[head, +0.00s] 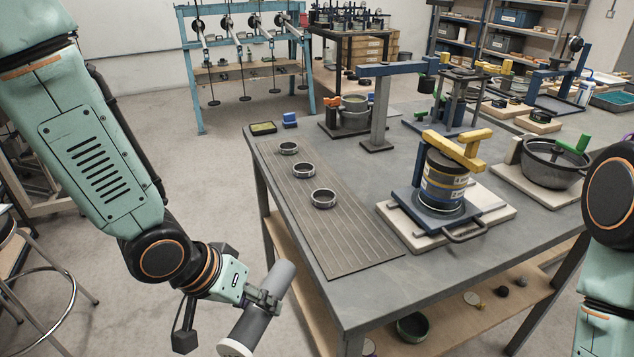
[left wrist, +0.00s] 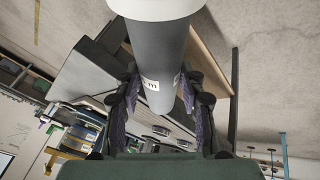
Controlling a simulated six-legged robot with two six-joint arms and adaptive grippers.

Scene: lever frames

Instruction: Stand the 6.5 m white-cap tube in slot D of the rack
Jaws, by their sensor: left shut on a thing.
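A grey tube (head: 249,325) with a white cap (head: 234,348) is held in my left gripper (head: 263,299), off the near left side of the table. It is tilted, with the white cap at its lower end. In the left wrist view the tube (left wrist: 160,52) passes between the two dark fingers, with the white end nearest the camera. A small white label (left wrist: 150,85) ends in "m"; its number is not readable. My right gripper is out of view; only part of the right arm shows at the right edge. I cannot make out a rack with lettered slots.
The grey table (head: 350,300) carries a striped mat (head: 340,238) with three metal rings. A clamped can (head: 445,180) stands on a board, and a dark pot (head: 553,163) sits farther right. A blue frame (head: 190,75) stands behind.

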